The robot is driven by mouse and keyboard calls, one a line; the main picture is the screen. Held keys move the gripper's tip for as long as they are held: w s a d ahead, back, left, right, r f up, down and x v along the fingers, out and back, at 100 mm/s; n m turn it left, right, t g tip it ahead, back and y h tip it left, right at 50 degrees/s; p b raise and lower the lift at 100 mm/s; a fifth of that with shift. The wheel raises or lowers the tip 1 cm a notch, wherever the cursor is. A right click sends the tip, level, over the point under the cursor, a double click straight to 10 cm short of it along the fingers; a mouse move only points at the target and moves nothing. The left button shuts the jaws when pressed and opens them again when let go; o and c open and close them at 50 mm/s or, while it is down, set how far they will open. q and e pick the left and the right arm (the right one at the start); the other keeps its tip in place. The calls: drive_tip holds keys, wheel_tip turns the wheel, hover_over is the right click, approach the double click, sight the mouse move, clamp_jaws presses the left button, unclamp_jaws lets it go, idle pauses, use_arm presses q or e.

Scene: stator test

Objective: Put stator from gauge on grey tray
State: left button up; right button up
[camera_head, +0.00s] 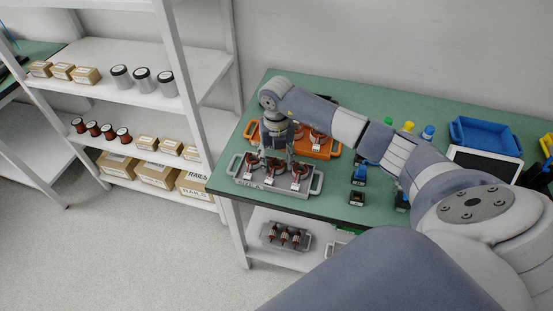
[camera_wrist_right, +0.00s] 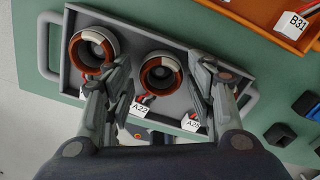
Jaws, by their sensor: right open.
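A grey tray (camera_head: 238,178) with copper-and-white stators stands at the green table's front left corner. In the wrist view, two stators show in the tray (camera_wrist_right: 64,80): one at the left (camera_wrist_right: 95,48) and one in the middle (camera_wrist_right: 160,72). The tray's right-hand place is largely behind a finger there; the head view shows a stator (camera_head: 299,169) at that end. My right gripper (camera_head: 277,154) is open above the tray, its fingers either side of the middle stator, with no clear grip on anything. I cannot clearly identify the gauge. My left gripper is out of view.
An orange tray (camera_head: 322,153) with stators lies just behind the grey one. Small blue-and-black devices (camera_head: 358,174), coloured bottles (camera_head: 428,132) and a blue bin (camera_head: 485,135) are to the right. Another grey tray (camera_head: 286,237) is on the lower shelf. A stocked rack (camera_head: 125,95) stands left.

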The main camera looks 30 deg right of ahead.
drive_tip(key=shift+r, duration=0.1)
drive_tip(key=shift+r+p, duration=1.8)
drive_tip(key=shift+r, duration=0.65)
drive_tip(key=o, duration=0.6)
drive_tip(key=shift+c, duration=0.2)
wheel_tip(320, 180, up, 12)
drive_tip(key=shift+f, duration=0.1)
